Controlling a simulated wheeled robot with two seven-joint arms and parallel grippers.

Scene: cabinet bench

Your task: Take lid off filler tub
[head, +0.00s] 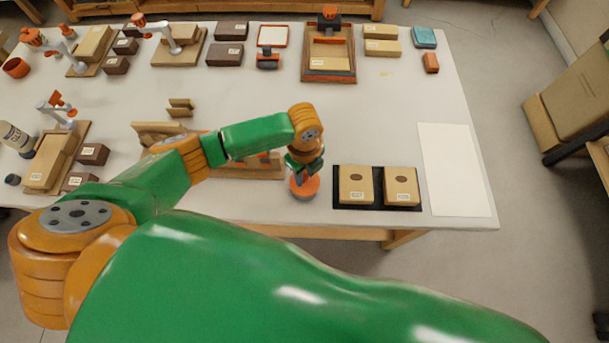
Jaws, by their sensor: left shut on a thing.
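A round orange piece (304,188), which looks like the filler tub's lid, is at the front edge of the white table, just left of a black tray. My left gripper (305,173) points down onto it and is shut on it. The gripper and wrist cover its top. I cannot tell whether the lid is seated on the tub or raised, and the tub's body is not clearly visible. My right gripper is not in view.
The black tray (337,204) holds two tan boxes, close to the gripper's right. A white sheet (454,168) lies at the table's right end. A wooden rack (250,172) is partly behind my arm. The table's middle, beyond the wrist, is mostly clear.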

